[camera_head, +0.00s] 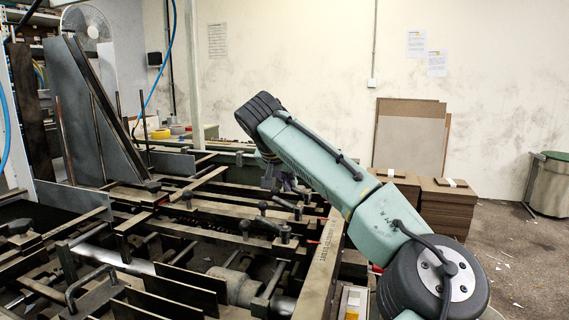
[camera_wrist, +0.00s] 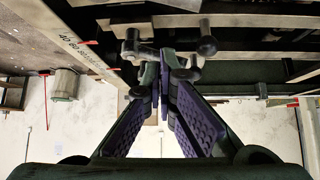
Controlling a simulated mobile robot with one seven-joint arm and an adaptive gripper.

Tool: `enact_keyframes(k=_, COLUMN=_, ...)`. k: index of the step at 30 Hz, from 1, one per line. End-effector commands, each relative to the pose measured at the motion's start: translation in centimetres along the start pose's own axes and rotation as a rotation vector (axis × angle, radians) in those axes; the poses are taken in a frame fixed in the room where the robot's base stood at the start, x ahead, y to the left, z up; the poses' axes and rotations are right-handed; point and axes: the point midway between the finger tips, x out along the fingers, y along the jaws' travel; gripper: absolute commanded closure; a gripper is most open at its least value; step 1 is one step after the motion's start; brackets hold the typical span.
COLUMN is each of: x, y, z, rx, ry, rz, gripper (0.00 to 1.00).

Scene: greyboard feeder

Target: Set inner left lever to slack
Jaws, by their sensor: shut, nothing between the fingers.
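The feeder (camera_head: 190,198) carries several dark levers with round knobs near its right rail. One lever (camera_head: 287,204) lies just below my gripper (camera_head: 288,184), and another lever (camera_head: 262,224) stands closer to the camera. I cannot tell for sure which is the inner left one. In the wrist view my gripper (camera_wrist: 164,78) has its purple-padded fingers shut with nothing between them. Dark knobs (camera_wrist: 207,46) and a lever (camera_wrist: 131,45) show right at the fingertips; whether they touch is unclear. In the head view my arm partly hides the fingers.
The feeder's pale right rail (camera_head: 322,262) bears a printed scale and runs beside the levers. Crossbars and dark plates (camera_head: 178,282) crowd the frame. Stacked greyboard (camera_head: 447,205) stands on the floor behind my arm. A tall slanted plate (camera_head: 85,105) rises at the left.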

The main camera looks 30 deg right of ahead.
Motion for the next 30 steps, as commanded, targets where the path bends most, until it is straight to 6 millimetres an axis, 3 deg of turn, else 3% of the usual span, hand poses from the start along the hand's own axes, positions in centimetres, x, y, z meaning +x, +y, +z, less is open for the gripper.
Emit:
enact_keyframes(k=3, x=-1.3, y=0.1, z=1.4, rx=-0.004, ry=0.003, rz=0.001, gripper=1.00)
enact_keyframes(k=10, x=-2.2, y=0.0, z=3.1, rx=-0.001, ry=0.001, rz=0.000, gripper=1.00)
enact_keyframes(k=30, x=-2.1, y=-0.7, z=3.2, rx=-0.038, ry=-0.004, rz=-0.040, gripper=1.00)
